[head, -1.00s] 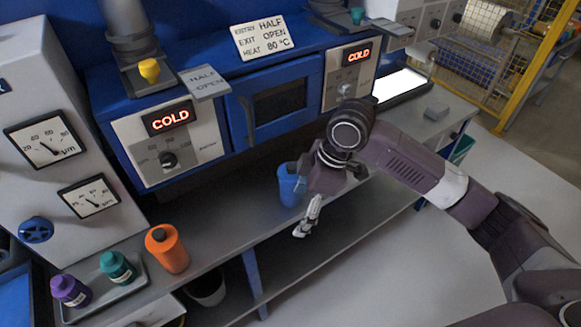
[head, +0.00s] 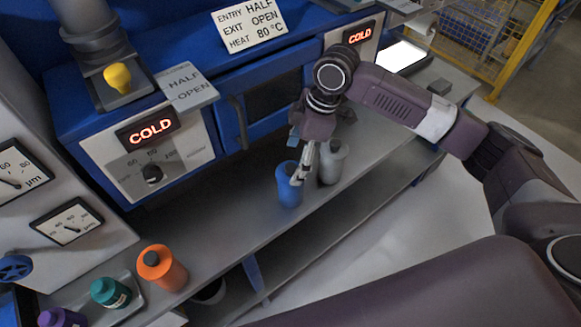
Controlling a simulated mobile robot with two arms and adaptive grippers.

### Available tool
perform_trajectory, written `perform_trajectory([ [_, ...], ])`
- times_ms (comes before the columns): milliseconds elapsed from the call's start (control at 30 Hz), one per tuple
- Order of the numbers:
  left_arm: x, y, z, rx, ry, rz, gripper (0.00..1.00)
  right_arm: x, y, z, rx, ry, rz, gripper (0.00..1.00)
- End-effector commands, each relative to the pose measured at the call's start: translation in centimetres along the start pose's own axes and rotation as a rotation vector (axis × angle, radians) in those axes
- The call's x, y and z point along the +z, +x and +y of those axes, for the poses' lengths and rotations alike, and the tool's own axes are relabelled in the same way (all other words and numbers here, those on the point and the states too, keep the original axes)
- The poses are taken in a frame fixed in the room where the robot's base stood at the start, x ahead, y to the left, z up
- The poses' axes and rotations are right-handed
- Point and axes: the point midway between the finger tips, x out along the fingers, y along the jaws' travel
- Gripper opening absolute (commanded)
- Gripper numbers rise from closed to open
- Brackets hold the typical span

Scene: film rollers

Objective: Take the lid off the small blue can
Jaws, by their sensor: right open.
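The small blue can (head: 288,194) stands upright on the grey bench in front of the blue machine. My right gripper (head: 298,163) points down at the can's upper right side, with one pale finger in front of it. It is open and holds nothing that I can see. The finger partly covers the can's top, so I cannot make out the lid clearly. I cannot tell whether the finger touches the can. My left gripper is not in view.
A grey can (head: 332,165) stands close to the right of the blue can. An orange can (head: 162,268) stands at the bench's left front, beside a tray holding a teal bottle (head: 110,293) and a purple bottle (head: 62,318). The bench between the orange and blue cans is clear.

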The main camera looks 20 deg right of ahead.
Motion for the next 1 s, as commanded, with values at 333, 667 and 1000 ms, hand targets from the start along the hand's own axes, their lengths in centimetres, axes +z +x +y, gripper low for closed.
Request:
perform_trajectory([
  [333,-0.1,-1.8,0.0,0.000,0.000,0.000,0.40,0.1,4.0,0.0,0.000,-0.001,0.000,0.77],
  [667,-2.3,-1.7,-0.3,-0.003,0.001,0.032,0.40,0.1,4.0,0.1,0.000,-0.001,0.000,0.63],
  [1000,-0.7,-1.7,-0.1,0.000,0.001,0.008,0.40,0.1,4.0,0.0,0.000,-0.001,-0.001,0.33],
])
